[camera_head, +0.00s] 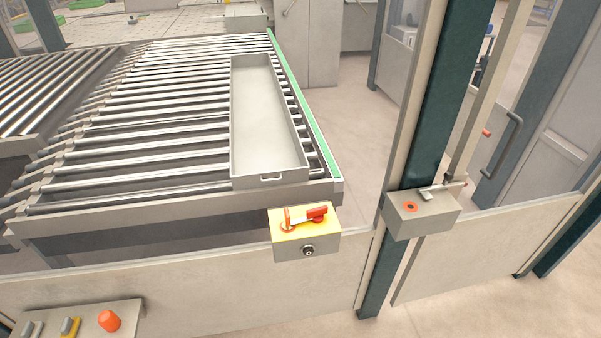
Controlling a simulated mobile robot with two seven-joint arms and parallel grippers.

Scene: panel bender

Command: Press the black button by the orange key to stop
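A small box with a yellow top (283,224) is fixed at the upper edge of the low grey panel, in front of the roller conveyor. A round dark button or lock with a light rim (308,250) sits on the box's front face, below the key. A grey box (422,214) on the post to the right has a black centre in an orange ring (410,206) on top. Neither of my grippers is in view.
A control panel (75,322) with an orange knob (108,321) and small switches stands at the lower left. A long metal tray (268,172) lies on the roller conveyor (150,120). A dark green post (435,100) rises at the right. Bare floor (300,320) shows in front.

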